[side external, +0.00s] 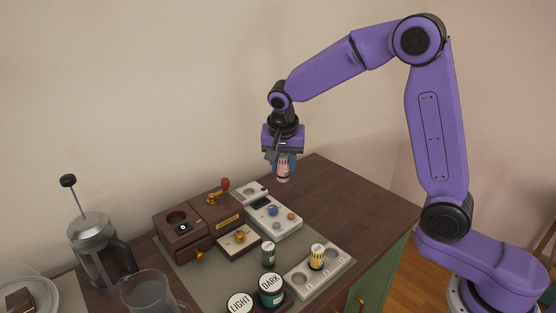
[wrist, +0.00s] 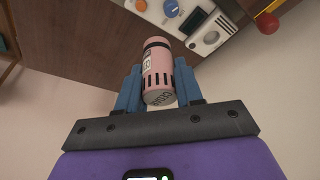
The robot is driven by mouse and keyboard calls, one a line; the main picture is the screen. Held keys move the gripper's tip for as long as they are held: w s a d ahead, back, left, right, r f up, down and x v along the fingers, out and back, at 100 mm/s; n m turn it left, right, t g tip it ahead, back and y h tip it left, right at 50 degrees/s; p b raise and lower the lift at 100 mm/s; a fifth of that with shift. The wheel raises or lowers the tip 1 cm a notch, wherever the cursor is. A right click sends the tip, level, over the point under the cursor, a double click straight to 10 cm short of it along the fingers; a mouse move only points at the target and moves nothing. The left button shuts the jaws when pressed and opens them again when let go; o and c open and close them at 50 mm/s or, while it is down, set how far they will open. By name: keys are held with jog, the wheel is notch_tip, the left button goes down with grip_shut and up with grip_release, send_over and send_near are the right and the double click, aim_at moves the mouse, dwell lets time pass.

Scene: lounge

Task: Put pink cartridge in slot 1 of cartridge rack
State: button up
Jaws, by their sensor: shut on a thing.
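My gripper (side external: 283,164) is shut on the pink cartridge (side external: 283,175) and holds it in the air above the back of the table. In the wrist view the pink cartridge (wrist: 157,68) sits between the blue fingers, with black bands and lettering on its end. The cartridge rack (side external: 300,285) is a pale block at the front right of the grey mat. A yellow cartridge (side external: 317,257) stands in its middle slot, and the two round slots on either side look empty. Slot numbers cannot be read.
A green cartridge (side external: 268,254) stands left of the rack, near jars marked DARK (side external: 271,291) and LIGHT (side external: 240,303). A brown wooden machine (side external: 200,222) and a white control panel (side external: 273,216) stand behind. A French press (side external: 97,250) and glass jug (side external: 150,293) are at left. The table's right side is clear.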

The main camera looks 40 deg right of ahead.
jog(key=s+a+f+m+g, duration=0.1)
jog(key=s+a+f+m, duration=0.3)
jog(key=s, duration=0.5)
jog(key=s+a+f+m+g, duration=0.1)
jog(key=s+a+f+m, duration=0.15)
jog(key=s+a, duration=0.45)
jog(key=shift+n+h, duration=0.35)
jog(key=shift+h, duration=0.05)
jog(key=shift+s+a+x, duration=0.1)
jog(key=shift+s+x, duration=0.1)
jog(key=shift+x, duration=0.9)
jog(key=shift+s+a+x, duration=0.15)
jog(key=shift+s+x, duration=0.05)
jog(key=shift+x, duration=0.85)
jog(key=shift+s+a+x, duration=0.1)
jog(key=shift+s+x, duration=0.1)
jog(key=shift+x, duration=0.9)
jog(key=shift+f, duration=1.15)
jog(key=o, duration=1.1)
jog(key=shift+t, duration=0.3)
jog(key=shift+v, duration=3.75)
